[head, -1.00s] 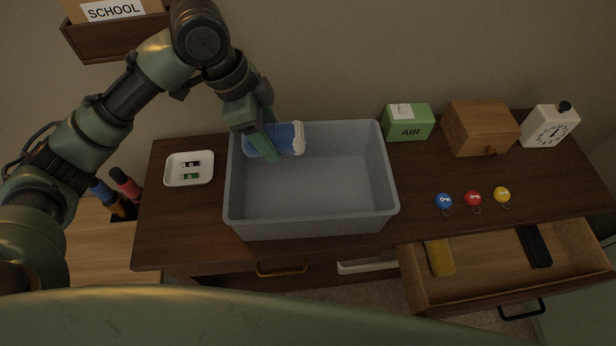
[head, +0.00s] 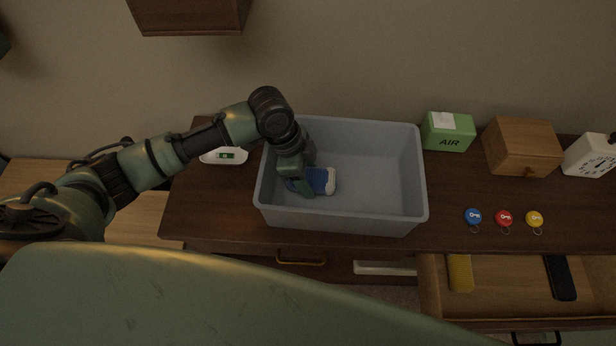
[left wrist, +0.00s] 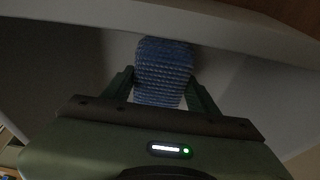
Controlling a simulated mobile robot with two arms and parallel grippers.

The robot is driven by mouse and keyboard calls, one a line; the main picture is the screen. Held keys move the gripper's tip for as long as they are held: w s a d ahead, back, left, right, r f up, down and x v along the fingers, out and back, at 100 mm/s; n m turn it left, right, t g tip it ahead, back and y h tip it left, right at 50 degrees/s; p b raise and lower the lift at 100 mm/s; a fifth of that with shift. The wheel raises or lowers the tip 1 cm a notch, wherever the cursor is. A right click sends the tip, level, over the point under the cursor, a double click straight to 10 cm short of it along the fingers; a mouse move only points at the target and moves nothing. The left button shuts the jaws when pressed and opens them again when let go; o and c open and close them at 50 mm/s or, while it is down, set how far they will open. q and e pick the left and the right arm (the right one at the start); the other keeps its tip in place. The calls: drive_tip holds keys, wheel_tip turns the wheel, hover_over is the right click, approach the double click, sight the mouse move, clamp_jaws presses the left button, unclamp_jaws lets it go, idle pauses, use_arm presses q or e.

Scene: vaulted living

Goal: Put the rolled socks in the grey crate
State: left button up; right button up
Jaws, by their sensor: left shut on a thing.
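The grey crate (head: 385,185) stands on the dark wooden dresser top. My left gripper (head: 298,187) reaches down inside the crate, at its left side, and is shut on the blue rolled socks (head: 321,181), which have a whitish end. The socks are low in the crate; I cannot tell whether they touch its floor. In the left wrist view the ribbed blue socks (left wrist: 164,70) sit between the two fingers of the left gripper (left wrist: 160,92), with the crate wall (left wrist: 220,28) just beyond. My right gripper is in neither view.
A small white tray (head: 222,157) is left of the crate. Blue, red and yellow key tags (head: 504,218) lie in front. An open drawer (head: 515,285) juts out below.

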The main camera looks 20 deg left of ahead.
use_arm(q)
drive_tip(key=shift+f, duration=0.65)
drive_tip(key=shift+f, duration=0.1)
drive_tip(key=o, duration=1.4)
drive_tip(key=shift+c, duration=0.2)
drive_tip(key=v, duration=1.2)
drive_tip(key=shift+a, duration=0.1)
